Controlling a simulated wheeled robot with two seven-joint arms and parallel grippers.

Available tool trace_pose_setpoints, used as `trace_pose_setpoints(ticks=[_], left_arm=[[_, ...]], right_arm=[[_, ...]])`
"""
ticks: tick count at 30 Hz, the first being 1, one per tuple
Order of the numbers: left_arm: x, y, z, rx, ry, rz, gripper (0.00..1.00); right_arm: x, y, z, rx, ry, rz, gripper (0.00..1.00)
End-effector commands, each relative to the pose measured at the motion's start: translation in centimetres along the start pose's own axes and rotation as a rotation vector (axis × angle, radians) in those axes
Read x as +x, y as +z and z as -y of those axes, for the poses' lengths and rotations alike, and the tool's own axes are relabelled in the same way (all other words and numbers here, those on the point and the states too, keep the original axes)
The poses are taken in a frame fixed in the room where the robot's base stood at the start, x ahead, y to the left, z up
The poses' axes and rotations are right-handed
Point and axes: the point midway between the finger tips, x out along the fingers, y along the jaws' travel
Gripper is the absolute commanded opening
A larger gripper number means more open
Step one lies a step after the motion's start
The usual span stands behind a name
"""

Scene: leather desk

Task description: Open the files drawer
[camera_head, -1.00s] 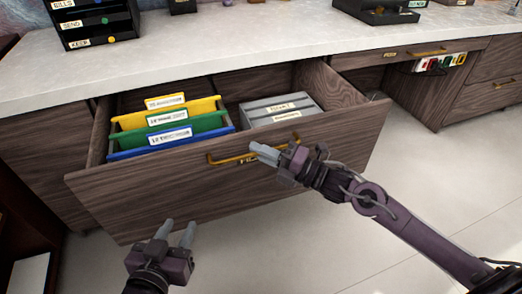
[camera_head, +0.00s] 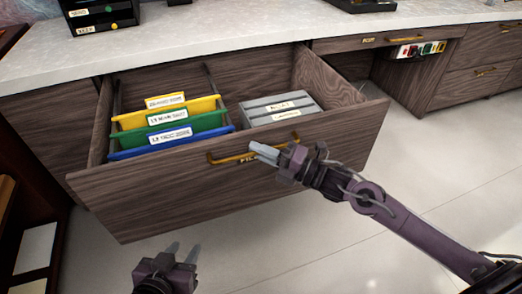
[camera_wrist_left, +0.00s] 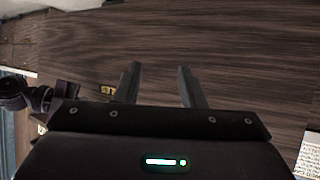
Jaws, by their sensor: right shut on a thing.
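The files drawer (camera_head: 190,204) is a wide dark wood drawer, pulled well out from under the desk. It holds yellow, green and blue hanging files (camera_head: 170,126) and a grey box (camera_head: 281,111). My right gripper (camera_head: 264,152) is shut on the brass handle (camera_head: 228,158) at the handle's right part, on the drawer front. My left gripper (camera_head: 182,252) is open and empty, low in front of the drawer. In the left wrist view its two fingers (camera_wrist_left: 160,88) stand apart before the wood front (camera_wrist_left: 215,45).
The pale desk top (camera_head: 230,40) carries a black labelled organizer (camera_head: 101,14). Another drawer with a brass handle (camera_head: 400,39) is shut at the right, beside a rack of small coloured items (camera_head: 417,50). Pale floor (camera_head: 440,150) lies open at the right.

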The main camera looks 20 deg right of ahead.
Motion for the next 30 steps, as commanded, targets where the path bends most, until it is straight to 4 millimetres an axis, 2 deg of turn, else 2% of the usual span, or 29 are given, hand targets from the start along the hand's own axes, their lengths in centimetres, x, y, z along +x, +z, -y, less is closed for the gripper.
trace_pose_setpoints(ticks=[14, 15, 16, 27, 29, 30], left_arm=[[0.0, 0.3, 0.0, -0.002, 0.0, 0.007, 0.36], [0.0, 0.3, 0.0, -0.002, 0.0, 0.007, 0.36], [0.0, 0.3, 0.0, -0.002, 0.0, 0.007, 0.36], [0.0, 0.3, 0.0, -0.002, 0.001, 0.013, 0.36], [-0.1, 1.1, -0.2, -0.005, 0.003, 0.046, 0.36], [-0.2, 2.1, -0.3, -0.009, 0.006, 0.087, 0.36]], right_arm=[[0.0, 0.0, 0.1, 0.0, -0.002, 0.0, 0.0], [0.0, 0.0, 0.1, 0.0, -0.002, 0.0, 0.15], [0.0, 0.0, 0.1, 0.0, -0.002, 0.0, 0.19], [-0.4, 0.0, 0.0, 0.0, -0.002, 0.0, 0.2], [-1.0, 0.1, 0.1, 0.0, -0.003, 0.001, 0.2], [-1.5, 0.1, 0.1, 0.0, -0.004, 0.002, 0.2]])
